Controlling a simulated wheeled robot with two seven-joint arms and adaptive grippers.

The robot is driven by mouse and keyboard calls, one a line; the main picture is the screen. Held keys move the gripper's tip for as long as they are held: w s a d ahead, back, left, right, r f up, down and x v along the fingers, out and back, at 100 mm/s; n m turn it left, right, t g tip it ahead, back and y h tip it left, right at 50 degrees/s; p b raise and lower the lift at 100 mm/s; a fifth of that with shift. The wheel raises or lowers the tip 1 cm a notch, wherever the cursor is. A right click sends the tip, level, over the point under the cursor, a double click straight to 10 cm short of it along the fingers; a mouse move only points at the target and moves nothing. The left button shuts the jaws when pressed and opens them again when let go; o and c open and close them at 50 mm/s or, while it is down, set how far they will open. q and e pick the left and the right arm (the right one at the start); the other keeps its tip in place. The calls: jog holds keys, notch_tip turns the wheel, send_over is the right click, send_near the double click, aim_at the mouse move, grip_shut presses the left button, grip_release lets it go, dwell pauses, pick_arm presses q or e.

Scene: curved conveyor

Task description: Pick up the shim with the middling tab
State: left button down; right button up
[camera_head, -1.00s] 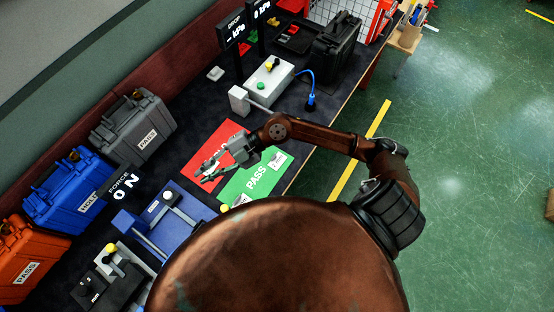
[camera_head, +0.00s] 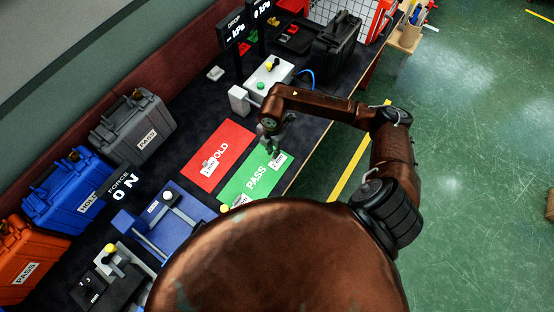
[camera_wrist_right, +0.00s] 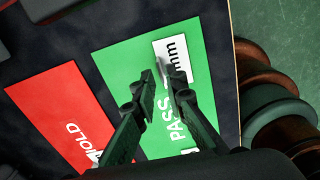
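One white labelled piece, apparently a shim (camera_head: 279,161), lies at the far right end of the green PASS mat (camera_head: 240,183). In the right wrist view this shim (camera_wrist_right: 173,58) shows "mm" print. Another small white piece (camera_head: 210,167) lies on the red HOLD mat (camera_head: 222,145), and one more (camera_head: 240,200) at the green mat's near end. Tab sizes are too small to tell. My right gripper (camera_head: 273,153) points down at the green mat's far end. In the wrist view its fingertips (camera_wrist_right: 155,68) are slightly apart, beside and partly over the shim. My left gripper is out of view.
A white box with a green button (camera_head: 268,82) and a black case (camera_head: 337,45) stand beyond the mats. Grey (camera_head: 133,122), blue (camera_head: 68,190) and orange (camera_head: 28,262) cases line the left. A blue fixture (camera_head: 170,222) stands nearer. The table edge is close on the right.

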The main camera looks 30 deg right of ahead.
aim_at(278, 160)
notch_tip(278, 160, down, 3)
jog(key=shift+f, duration=0.1)
grip_shut()
dwell(0.5)
